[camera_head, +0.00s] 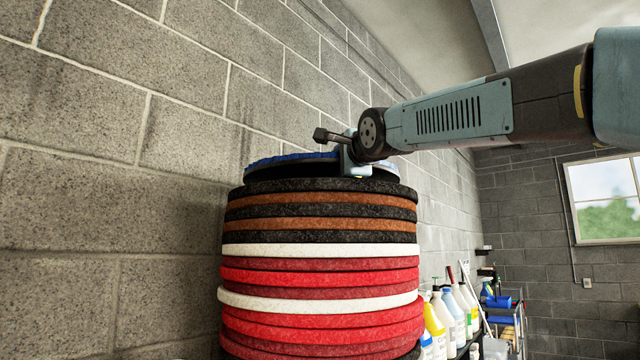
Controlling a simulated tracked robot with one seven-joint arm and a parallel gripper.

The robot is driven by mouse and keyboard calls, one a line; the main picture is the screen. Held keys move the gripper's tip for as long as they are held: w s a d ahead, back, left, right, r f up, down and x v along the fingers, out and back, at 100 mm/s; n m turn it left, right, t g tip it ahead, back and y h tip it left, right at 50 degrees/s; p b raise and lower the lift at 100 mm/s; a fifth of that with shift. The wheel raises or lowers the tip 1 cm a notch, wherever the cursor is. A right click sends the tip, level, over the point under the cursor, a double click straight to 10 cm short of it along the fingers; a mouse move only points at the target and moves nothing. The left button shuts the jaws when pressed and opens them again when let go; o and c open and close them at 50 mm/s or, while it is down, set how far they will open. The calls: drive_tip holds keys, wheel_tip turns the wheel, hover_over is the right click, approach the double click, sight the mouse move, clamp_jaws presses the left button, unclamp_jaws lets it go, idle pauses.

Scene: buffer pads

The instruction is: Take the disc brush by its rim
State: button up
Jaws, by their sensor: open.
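The disc brush (285,168) lies on top of a tall stack of round pads, seen nearly edge-on. It has a dark body, and blue shows along its top left edge. My gripper (354,170) is at the right part of the brush, low at its near side by the rim. It is open. The fingertips are small and partly hidden, so I cannot tell whether they touch the rim or straddle it. The far side of the brush is hidden.
The pad stack (320,275) has black, brown, white and red layers. A grey block wall (110,130) stands close behind and to the left. Bottles (445,318) and a cart (508,318) stand at the lower right, with a window (605,200) beyond.

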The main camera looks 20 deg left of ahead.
drive_tip(key=shift+f, duration=0.1)
clamp_jaws()
idle(0.3)
idle(0.4)
